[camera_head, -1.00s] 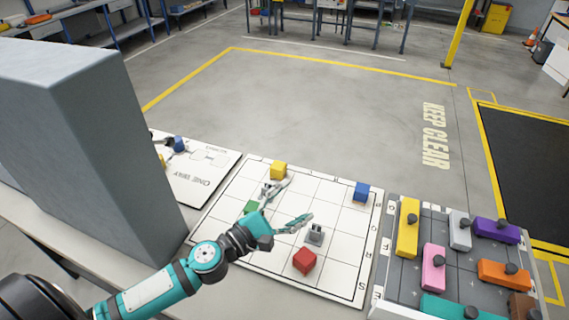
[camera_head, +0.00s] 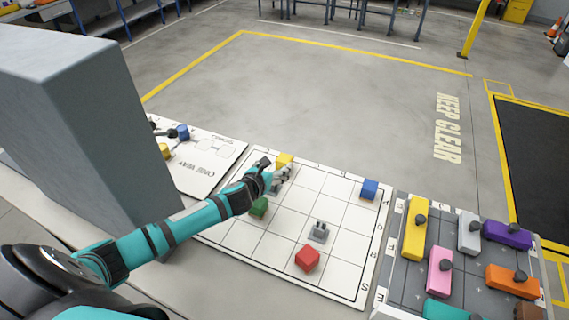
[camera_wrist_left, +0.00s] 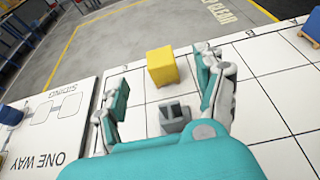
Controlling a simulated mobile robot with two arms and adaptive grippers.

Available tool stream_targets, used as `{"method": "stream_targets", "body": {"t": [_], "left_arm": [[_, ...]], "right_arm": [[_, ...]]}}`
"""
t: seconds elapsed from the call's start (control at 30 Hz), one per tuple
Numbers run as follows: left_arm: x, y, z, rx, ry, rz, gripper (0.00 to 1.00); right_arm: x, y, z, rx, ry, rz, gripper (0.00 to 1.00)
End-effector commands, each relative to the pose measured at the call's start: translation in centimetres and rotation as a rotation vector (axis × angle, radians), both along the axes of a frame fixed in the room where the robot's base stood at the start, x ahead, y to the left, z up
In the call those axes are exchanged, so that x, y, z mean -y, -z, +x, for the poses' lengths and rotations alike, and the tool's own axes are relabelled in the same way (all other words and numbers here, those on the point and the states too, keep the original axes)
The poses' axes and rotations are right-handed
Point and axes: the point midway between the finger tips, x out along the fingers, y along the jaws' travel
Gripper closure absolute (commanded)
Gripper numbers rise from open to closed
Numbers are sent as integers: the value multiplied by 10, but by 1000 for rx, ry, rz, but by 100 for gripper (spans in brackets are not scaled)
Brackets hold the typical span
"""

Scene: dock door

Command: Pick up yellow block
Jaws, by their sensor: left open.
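The yellow block (camera_head: 285,159) sits at the far edge of the white grid board, partly hidden by my left gripper in the head view. In the left wrist view the yellow block (camera_wrist_left: 162,66) stands upright, ahead of the fingertips and roughly between their lines. My left gripper (camera_head: 277,178) is over the board just short of the block. In its wrist view, my left gripper (camera_wrist_left: 162,92) is open, with nothing held. A grey notched piece (camera_wrist_left: 174,115) stands on the board between the fingers and nearer than the block. My right gripper is not in view.
The grid board (camera_head: 338,262) also holds a green block (camera_head: 259,206), a red block (camera_head: 307,257), a blue block (camera_head: 369,188) and another grey piece (camera_head: 319,232). A tall grey box (camera_head: 80,120) stands left. A tray (camera_head: 398,240) of coloured pieces lies right.

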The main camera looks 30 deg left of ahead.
Motion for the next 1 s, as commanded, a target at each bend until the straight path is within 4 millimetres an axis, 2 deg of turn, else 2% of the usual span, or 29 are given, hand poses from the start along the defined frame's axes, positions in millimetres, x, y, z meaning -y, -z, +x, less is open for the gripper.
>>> {"method": "stream_targets", "body": {"t": [0.1, 0.37, 0.67, 1.0], "left_arm": [[0, 6, 15, 1, 0, -1, 29], [-2, 13, 29, 0, 0, 1, 29], [-5, 30, 62, 1, 1, 0, 29], [-5, 33, 67, 0, 3, 1, 29]], "right_arm": [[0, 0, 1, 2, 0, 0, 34], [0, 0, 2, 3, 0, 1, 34], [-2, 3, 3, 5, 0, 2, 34], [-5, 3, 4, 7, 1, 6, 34]]}}
